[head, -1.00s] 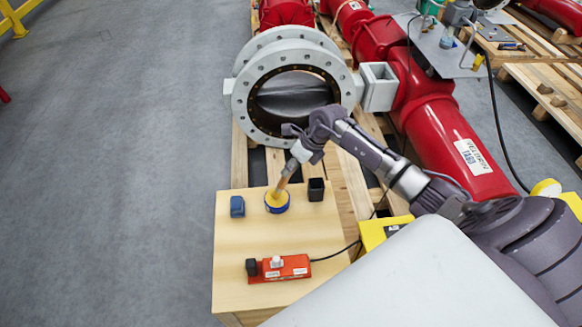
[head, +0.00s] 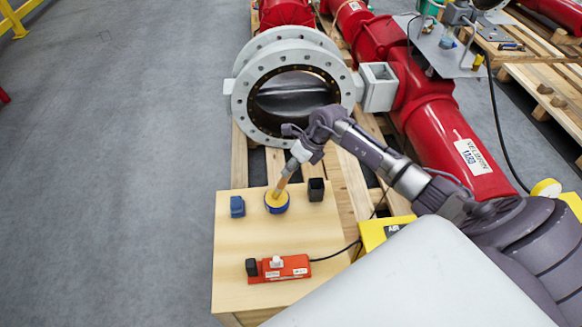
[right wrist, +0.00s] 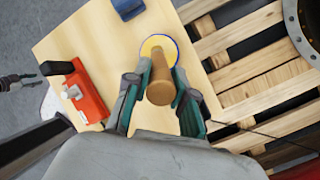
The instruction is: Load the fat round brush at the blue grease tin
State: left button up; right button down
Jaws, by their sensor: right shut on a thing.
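The blue grease tin (head: 277,208) stands on the wooden bench, with yellow grease in its open top. It also shows in the right wrist view (right wrist: 148,44). My right gripper (head: 293,168) is shut on the wooden handle of the round brush (head: 282,184). In the right wrist view the handle (right wrist: 161,91) stands between my two fingers, its end towards the camera. The brush leans slightly, and its lower end is at the grease inside the tin's rim. The bristles are hidden. A dark jointed part at the left edge of the right wrist view looks like my left gripper (right wrist: 18,80).
A blue block (head: 237,206) sits left of the tin and an open black holder (head: 316,189) sits right of it. A red box (head: 279,268) with a cable lies nearer. The grey flanged valve (head: 283,90) stands behind the bench on a pallet. The bench's front left is clear.

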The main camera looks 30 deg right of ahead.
jog(key=shift+r+p, duration=2.65)
jog(key=shift+r, duration=0.85)
